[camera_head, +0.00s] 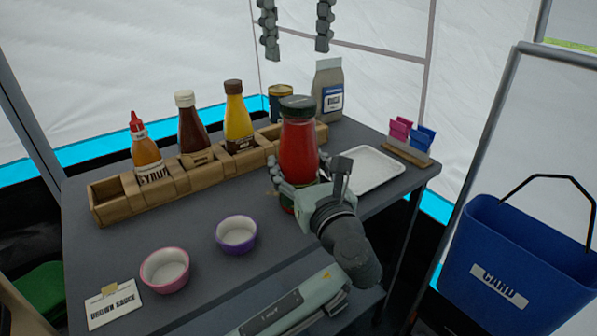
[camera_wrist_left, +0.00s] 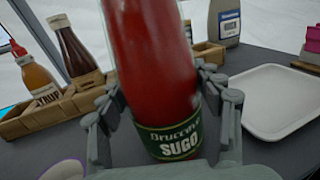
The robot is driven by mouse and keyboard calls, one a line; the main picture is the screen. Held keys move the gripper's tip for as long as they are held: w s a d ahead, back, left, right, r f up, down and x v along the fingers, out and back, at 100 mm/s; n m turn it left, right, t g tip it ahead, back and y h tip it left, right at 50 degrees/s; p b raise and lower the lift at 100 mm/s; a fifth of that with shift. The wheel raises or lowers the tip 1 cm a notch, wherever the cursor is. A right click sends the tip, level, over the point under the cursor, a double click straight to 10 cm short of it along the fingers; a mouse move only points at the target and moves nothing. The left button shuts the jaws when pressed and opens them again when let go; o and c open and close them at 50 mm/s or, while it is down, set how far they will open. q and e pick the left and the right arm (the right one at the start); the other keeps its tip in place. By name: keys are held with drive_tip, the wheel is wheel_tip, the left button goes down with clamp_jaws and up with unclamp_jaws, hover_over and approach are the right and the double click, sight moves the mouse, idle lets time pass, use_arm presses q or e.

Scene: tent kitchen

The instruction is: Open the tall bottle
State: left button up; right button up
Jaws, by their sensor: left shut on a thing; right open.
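The tall bottle (camera_head: 298,150) is red with a dark lid (camera_head: 297,103) that is on it. It stands about upright over the dark table. My left gripper (camera_head: 302,178) is shut around its lower body. The left wrist view shows the red glass (camera_wrist_left: 155,60) and a green "SUGO" label (camera_wrist_left: 170,138) between the fingers (camera_wrist_left: 165,110). The bottle's base is hidden, so I cannot tell if it touches the table. My right gripper (camera_head: 297,28) is open and empty above and behind the bottle, its fingers hanging down, apart from the lid.
A wooden rack (camera_head: 115,203) with a syrup bottle (camera_head: 147,155), a brown sauce bottle (camera_head: 192,125) and a yellow bottle (camera_head: 238,118) runs behind. A white tray (camera_head: 370,168) lies to the right. Pink (camera_head: 165,270) and purple (camera_head: 237,234) bowls stand in front. A blue bin (camera_head: 520,265) is at right.

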sight(299, 101)
use_arm(q)
clamp_jaws()
use_arm(e)
drive_tip(key=m, duration=0.6)
drive_tip(key=shift+m, duration=0.3)
drive_tip(key=m, duration=1.2)
drive_tip(key=shift+m, duration=0.3)
drive_tip(key=m, duration=0.7)
drive_tip(key=shift+f+m, duration=0.2)
drive_tip(key=shift+m, duration=0.2)
wheel_tip(299, 101, down, 8)
drive_tip(key=shift+r, duration=0.2)
